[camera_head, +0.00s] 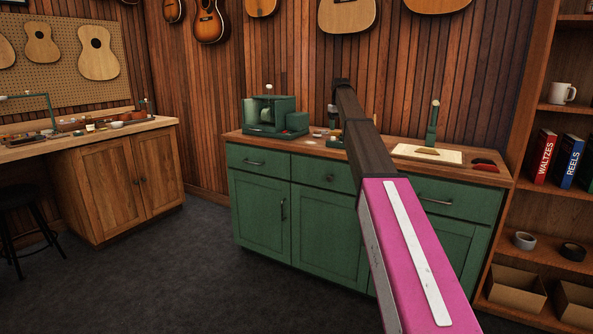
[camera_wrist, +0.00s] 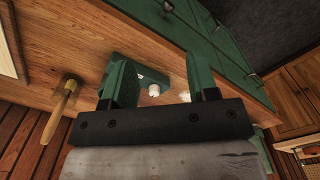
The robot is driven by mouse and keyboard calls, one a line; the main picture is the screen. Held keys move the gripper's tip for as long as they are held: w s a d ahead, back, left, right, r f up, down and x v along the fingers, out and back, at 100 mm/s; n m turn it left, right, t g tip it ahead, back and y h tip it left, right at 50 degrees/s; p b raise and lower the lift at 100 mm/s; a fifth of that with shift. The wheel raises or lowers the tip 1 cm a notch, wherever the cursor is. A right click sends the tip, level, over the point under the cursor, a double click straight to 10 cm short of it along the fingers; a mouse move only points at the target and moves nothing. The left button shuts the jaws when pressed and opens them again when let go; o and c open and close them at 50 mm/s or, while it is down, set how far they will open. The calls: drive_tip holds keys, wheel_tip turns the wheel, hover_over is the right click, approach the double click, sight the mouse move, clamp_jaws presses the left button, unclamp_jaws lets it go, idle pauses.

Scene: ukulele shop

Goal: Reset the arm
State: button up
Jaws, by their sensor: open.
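My arm (camera_head: 365,150) reaches out over the green cabinet (camera_head: 262,210) in the head view. Its far end is above the wooden counter top, and my gripper is mostly hidden behind the arm there. In the wrist view, my gripper (camera_wrist: 160,82) shows two green fingers spread apart on a dark mount. A small white-knobbed green object (camera_wrist: 153,88) on the counter shows in the gap between the fingers, beyond them. I see nothing held.
A green machine (camera_head: 276,116) stands on the counter's left part. A pale board (camera_head: 404,151) and a red-and-black item (camera_head: 485,165) lie on the right. A bookshelf (camera_head: 540,205) stands at the right, a workbench (camera_head: 120,131) at the left. Dark floor in front is open.

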drive_tip(key=s+f+m, duration=0.1)
drive_tip(key=s+f, duration=1.1)
drive_tip(key=f, duration=0.4)
drive_tip(key=s+f, duration=1.2)
drive_tip(key=f, duration=0.4)
drive_tip(key=s+f+m, duration=0.1)
drive_tip(key=s+f, duration=0.6)
drive_tip(key=s, duration=0.6)
drive_tip(key=s+f+m, duration=0.1)
drive_tip(key=s+f, duration=0.7)
drive_tip(key=s, duration=0.6)
drive_tip(key=shift+s+f, duration=0.2)
drive_tip(key=shift+s, duration=0.05)
drive_tip(key=shift+a, duration=0.1)
